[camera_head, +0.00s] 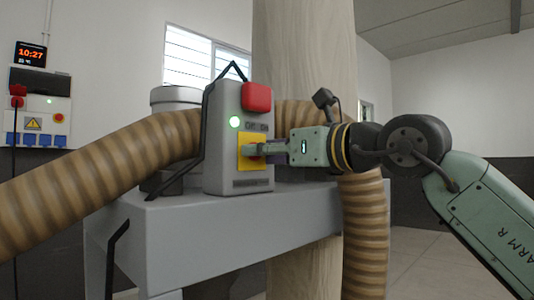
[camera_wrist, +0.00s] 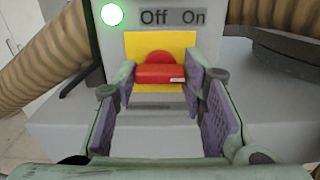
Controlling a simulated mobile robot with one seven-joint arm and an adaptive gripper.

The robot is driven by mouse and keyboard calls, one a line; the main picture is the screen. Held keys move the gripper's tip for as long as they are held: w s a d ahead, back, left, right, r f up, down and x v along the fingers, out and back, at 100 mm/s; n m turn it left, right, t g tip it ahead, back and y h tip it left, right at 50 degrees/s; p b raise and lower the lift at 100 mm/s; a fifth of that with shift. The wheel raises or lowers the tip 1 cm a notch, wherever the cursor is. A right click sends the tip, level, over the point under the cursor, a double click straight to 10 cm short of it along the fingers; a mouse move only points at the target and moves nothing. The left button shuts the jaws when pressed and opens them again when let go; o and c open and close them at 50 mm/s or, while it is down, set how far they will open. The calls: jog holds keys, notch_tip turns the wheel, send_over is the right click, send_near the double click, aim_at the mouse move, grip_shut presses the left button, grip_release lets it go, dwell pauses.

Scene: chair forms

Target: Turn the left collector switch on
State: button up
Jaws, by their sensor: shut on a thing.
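The collector switch is a red knob (camera_wrist: 160,74) on a yellow plate, on the front of a grey control box (camera_head: 222,140). In the wrist view the knob's bar lies level, with a white mark near its right end. "Off" and "On" labels (camera_wrist: 173,17) are above it, and a green lamp (camera_wrist: 112,15) glows at upper left. My gripper (camera_head: 258,150) is at the yellow plate (camera_head: 246,165) and shut on the knob, its purple pads at the knob's two ends. In the head view the fingers hide most of the knob.
A red button (camera_head: 257,97) juts out above the plate. The box stands on a grey housing (camera_head: 225,235). Ribbed brown hoses run left (camera_head: 95,180) and down on the right (camera_head: 364,240). A wall panel (camera_head: 38,115) with a clock above is at far left.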

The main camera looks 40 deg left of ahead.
dwell(0.3)
jog(key=o, duration=1.2)
jog(key=shift+c, duration=0.2)
jog(key=shift+d, duration=0.15)
jog(key=d, duration=1.1)
jog(key=shift+s+d, duration=0.4)
jog(key=shift+s, duration=0.05)
jog(key=shift+a, duration=0.1)
